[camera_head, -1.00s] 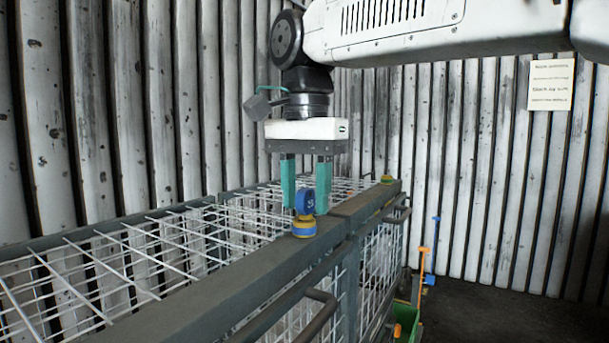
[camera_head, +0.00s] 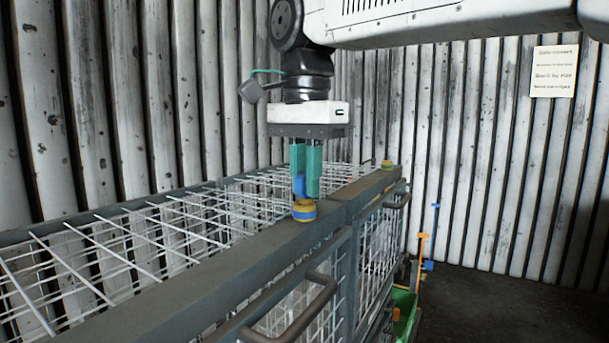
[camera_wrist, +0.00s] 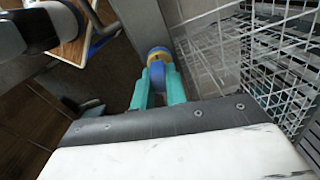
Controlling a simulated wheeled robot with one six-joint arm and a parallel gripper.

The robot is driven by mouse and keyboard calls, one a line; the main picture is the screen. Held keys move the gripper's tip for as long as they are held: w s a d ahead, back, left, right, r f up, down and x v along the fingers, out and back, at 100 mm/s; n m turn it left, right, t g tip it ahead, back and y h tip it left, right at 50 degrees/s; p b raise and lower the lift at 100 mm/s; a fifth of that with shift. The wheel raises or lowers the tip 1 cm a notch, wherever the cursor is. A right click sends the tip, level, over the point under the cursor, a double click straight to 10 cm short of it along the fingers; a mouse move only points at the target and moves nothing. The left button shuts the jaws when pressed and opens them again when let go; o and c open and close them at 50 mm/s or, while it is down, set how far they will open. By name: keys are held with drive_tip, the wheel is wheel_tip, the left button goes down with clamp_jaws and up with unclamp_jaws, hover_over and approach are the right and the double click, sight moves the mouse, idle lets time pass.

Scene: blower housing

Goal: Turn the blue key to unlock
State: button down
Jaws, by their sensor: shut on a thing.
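The blue key (camera_head: 299,187) stands upright in a round yellow and blue lock (camera_head: 304,210) on the top rail of the wire-mesh cage. My gripper (camera_head: 306,190) points straight down over the lock, its teal fingers shut on the blue key. The fingers hide part of the key in the head view. In the wrist view the blue key (camera_wrist: 157,74) sits between the two fingertips, with the yellow lock rim (camera_wrist: 158,51) just beyond it.
A second yellow lock (camera_head: 387,164) sits farther along the rail. Handles (camera_head: 300,308) stick out from the cage front. A green bin (camera_head: 404,308) and orange-handled tools (camera_head: 422,245) stand at the right. A paper sign (camera_head: 554,71) hangs on the corrugated wall.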

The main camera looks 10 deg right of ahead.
drive_tip(key=m, duration=0.2)
drive_tip(key=shift+m, duration=0.4)
drive_tip(key=shift+m, duration=0.9)
drive_tip(key=m, duration=0.3)
drive_tip(key=shift+s, duration=0.1)
drive_tip(key=shift+m, duration=0.3)
drive_tip(key=m, duration=0.4)
drive_tip(key=shift+m, duration=0.3)
